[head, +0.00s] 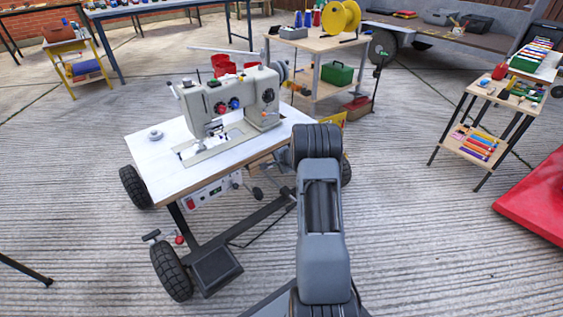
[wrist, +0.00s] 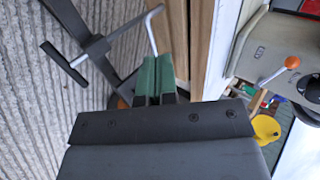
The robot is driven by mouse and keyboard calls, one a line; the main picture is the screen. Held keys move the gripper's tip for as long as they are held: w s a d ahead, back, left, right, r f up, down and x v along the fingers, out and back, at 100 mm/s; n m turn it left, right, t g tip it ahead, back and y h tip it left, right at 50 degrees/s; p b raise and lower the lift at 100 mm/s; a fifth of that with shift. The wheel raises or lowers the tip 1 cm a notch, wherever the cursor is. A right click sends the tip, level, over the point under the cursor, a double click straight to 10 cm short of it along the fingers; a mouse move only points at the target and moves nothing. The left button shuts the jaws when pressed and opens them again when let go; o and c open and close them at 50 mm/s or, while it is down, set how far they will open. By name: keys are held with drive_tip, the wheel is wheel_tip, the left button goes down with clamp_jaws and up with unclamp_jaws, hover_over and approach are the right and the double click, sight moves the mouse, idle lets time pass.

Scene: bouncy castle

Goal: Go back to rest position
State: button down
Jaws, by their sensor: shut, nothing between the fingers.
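My gripper (wrist: 155,78) shows in the wrist view with its two green fingers together and nothing between them. It is beside the wooden edge of the sewing table (wrist: 190,45), close to it; I cannot tell whether they touch. In the head view my grey arm reaches forward at the right end of the white-topped sewing table (head: 150,165), and the gripper itself is hidden behind the arm. A sewing machine (head: 230,100) stands on the table. Its body also shows in the wrist view (wrist: 250,50) at the right, with an orange-knobbed lever.
The table stands on wheels (head: 170,270), with a pedal (head: 215,270) below. A wooden cart (head: 320,42) with a yellow reel (head: 340,17) is behind. A small shelf (head: 465,150) and a red inflatable edge (head: 540,195) are at right. Concrete floor between them is clear.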

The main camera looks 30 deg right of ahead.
drive_tip(key=s+a+r+n+g+y+p, duration=0.1)
drive_tip(key=s+a+r+n+p, duration=0.25)
drive_tip(key=a+r+p, duration=0.6)
drive_tip(key=s+a+r+n+g+y+p, duration=0.1)
drive_tip(key=s+a+r+n+p, duration=0.25)
drive_tip(key=r, duration=1.15)
drive_tip(key=s+a+r+n+g+y+p, duration=0.15)
drive_tip(key=s+a+r+p, duration=0.25)
drive_tip(key=a+r+p, duration=0.55)
drive_tip(key=s+a+r+n+g+h+p, duration=0.1)
drive_tip(key=s+r+n+p, duration=0.3)
drive_tip(key=s+r+p, duration=0.4)
drive_tip(key=s+a+r+n+g+h+p, duration=0.1)
drive_tip(key=s+a+r+n+h+p, duration=0.1)
drive_tip(key=s+r+p, duration=0.5)
drive_tip(key=s+r+n+h, duration=0.1)
drive_tip(key=s+r+n, duration=0.1)
drive_tip(key=s+r, duration=0.3)
wheel_tip(320, 180, up, 4)
drive_tip(key=shift+a+r+p, duration=0.25)
drive_tip(key=shift+a+p, duration=0.05)
drive_tip(key=shift+p, duration=0.05)
drive_tip(key=shift+n, duration=0.25)
